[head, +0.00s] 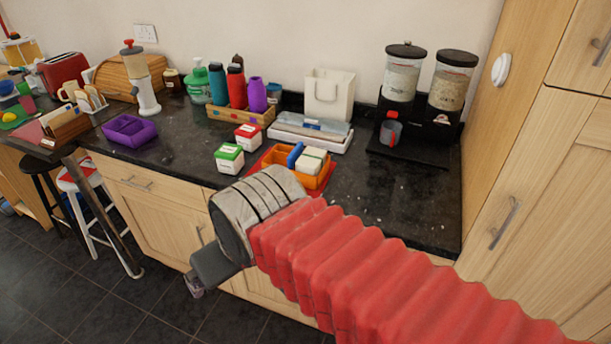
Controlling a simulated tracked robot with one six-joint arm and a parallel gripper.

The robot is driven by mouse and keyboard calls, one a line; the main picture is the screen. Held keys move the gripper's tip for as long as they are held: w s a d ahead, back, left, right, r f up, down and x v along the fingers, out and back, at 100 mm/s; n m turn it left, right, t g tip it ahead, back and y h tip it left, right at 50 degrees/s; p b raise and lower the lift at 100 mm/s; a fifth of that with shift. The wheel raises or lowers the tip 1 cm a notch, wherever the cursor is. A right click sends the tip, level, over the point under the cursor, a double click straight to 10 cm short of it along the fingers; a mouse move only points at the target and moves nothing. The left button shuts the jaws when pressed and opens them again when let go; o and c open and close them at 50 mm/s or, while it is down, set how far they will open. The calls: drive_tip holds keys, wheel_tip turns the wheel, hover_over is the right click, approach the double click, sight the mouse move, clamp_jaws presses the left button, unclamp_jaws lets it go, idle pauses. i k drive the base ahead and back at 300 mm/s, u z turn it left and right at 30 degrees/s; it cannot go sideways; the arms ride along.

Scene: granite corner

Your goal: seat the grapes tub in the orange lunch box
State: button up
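The orange lunch box (314,183) sits on the dark counter, beyond my arm. It holds a pale tub (311,160) on its right side and an upright blue piece (295,154) near its middle. To its left stand a white tub with a green lid (229,157) and a white tub with a red lid (248,137). Their labels are too small to read, so I cannot tell which is the grapes tub. My gripper (196,288) hangs in front of the cabinets, below the counter edge and apart from the tubs. Its fingers are mostly hidden.
A purple lunch box (130,131) is on the left counter. Behind the tubs are a bottle rack (240,115), a white tray (310,137) and a white bag (329,95). Dispensers (403,75) stand at the back right. Counter right of the orange box is mostly clear.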

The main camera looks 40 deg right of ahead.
sight(277, 155)
drive_tip(key=z, duration=0.05)
drive_tip(key=k, duration=0.45)
drive_tip(key=u, duration=0.9)
drive_tip(key=i, duration=0.65)
drive_tip(key=z, duration=2.1)
drive_tip(key=i, duration=0.45)
drive_tip(key=z, duration=0.05)
